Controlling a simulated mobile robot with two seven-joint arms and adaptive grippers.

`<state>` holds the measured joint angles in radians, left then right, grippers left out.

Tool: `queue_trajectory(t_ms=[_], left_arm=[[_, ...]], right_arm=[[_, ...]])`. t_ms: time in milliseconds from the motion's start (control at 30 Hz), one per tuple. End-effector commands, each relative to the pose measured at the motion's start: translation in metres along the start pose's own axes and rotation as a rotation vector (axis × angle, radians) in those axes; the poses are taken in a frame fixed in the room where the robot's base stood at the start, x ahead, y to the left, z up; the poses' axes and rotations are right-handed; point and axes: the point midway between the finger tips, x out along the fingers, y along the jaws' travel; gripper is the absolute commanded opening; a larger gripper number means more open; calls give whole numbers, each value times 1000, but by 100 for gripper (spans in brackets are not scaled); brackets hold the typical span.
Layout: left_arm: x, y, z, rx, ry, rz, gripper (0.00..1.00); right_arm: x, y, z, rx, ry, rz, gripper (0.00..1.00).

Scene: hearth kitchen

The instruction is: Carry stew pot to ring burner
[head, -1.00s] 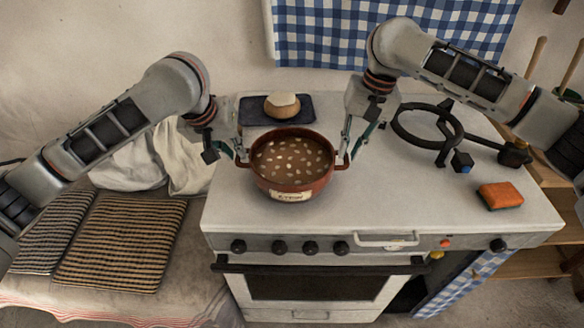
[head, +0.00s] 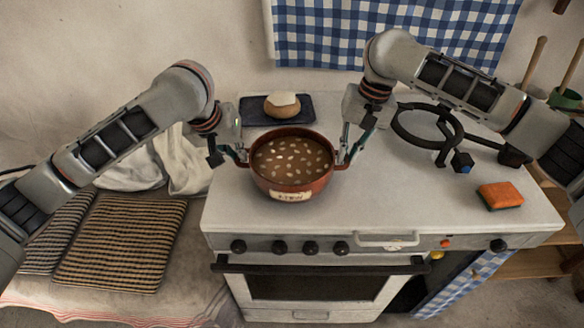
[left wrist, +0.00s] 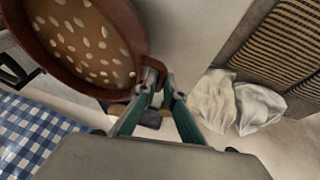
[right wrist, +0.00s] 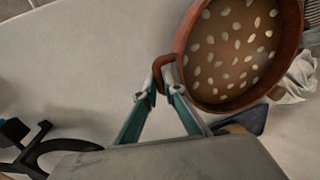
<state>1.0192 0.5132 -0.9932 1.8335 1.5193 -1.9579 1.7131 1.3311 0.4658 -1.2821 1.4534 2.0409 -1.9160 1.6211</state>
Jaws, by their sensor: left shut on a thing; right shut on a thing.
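The stew pot (head: 291,178) is a red-brown pot with a label on its front, full of brown stew with pale pieces. It is upright at the left part of the white stove top; I cannot tell whether it touches the surface. My left gripper (head: 241,158) is shut on the pot's left handle, also seen in the left wrist view (left wrist: 155,80). My right gripper (head: 342,160) is shut on the right handle, which shows in the right wrist view (right wrist: 163,76). The black ring burner (head: 428,140) stands on the stove top to the right of the pot, with nothing on it.
A dark blue board (head: 250,112) with a round loaf (head: 282,104) lies behind the pot. An orange sponge (head: 500,195) lies at the right front. The stove top (head: 400,205) is clear between pot and sponge.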

Motion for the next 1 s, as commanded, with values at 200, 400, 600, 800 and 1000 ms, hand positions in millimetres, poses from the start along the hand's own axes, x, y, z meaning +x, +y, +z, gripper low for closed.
queue_trajectory(t_ms=[200,400,600,800,1000], left_arm=[[-6,0,-4,-2,6,-1,0],[-18,2,-9,-2,9,-2,0],[-32,4,-16,-2,10,-2,0],[-44,6,-20,-2,9,-3,0],[-48,7,-22,-2,8,-3,0]], right_arm=[[-7,0,-2,4,5,0,0],[-19,-2,-2,4,8,0,0],[-35,-4,-2,4,9,0,0],[-48,-6,-2,5,8,1,0],[-52,-7,-2,5,7,2,0]])
